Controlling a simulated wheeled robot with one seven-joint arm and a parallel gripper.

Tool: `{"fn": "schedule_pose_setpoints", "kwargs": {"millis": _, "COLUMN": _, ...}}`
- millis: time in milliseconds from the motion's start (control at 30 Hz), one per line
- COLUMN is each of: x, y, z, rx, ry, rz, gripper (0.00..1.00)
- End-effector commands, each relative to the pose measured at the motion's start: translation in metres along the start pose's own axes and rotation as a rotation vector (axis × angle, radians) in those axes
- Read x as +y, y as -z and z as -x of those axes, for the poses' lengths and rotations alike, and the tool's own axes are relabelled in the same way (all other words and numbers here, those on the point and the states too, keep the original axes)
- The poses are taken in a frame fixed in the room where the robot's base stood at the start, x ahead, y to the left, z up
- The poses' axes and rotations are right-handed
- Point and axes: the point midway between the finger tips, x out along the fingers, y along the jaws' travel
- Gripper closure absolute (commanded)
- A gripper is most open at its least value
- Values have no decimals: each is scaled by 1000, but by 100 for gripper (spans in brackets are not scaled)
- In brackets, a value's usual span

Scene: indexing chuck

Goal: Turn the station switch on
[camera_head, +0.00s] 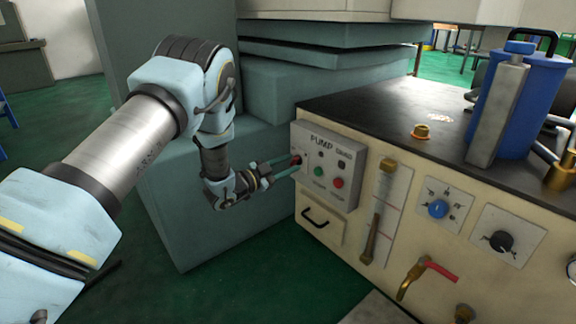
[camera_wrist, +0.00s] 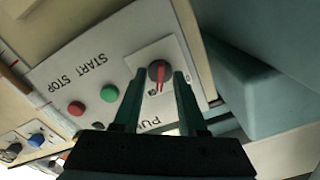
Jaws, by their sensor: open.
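The station switch is a dark rotary knob with a red pointer (camera_wrist: 158,72) on a white plate of the grey PUMP control box (camera_head: 344,142). In the wrist view it sits between my two fingertips. In the head view the knob (camera_head: 296,160) shows at the left end of the box face, at my fingertips. My gripper (camera_head: 285,166) has its green fingers apart, one on each side of the knob; it also shows in the wrist view (camera_wrist: 158,76). I cannot tell whether the fingers touch the knob.
A green button (camera_wrist: 109,93) and a red button (camera_wrist: 76,108) sit on the same box. A blue knob (camera_head: 438,208), a black knob (camera_head: 501,241) and a red-handled tap (camera_head: 430,270) are to the right. A large grey-green machine body (camera_head: 215,215) stands close beside my gripper.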

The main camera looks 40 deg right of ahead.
Motion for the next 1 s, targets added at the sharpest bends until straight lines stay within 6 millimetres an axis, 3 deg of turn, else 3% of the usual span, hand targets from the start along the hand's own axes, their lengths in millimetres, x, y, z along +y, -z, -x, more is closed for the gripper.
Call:
{"fn": "schedule_pose_setpoints", "kwargs": {"millis": 267, "x": -1, "y": 1, "z": 8, "rx": -1, "ry": 1, "rz": 0, "gripper": 59}}
{"fn": "schedule_pose_setpoints", "kwargs": {"millis": 700, "x": -2, "y": 2, "z": 87, "rx": -2, "ry": 2, "rz": 2, "gripper": 59}}
{"fn": "schedule_pose_setpoints", "kwargs": {"millis": 1000, "x": 0, "y": 0, "z": 108, "rx": 0, "ry": 0, "rz": 0, "gripper": 59}}
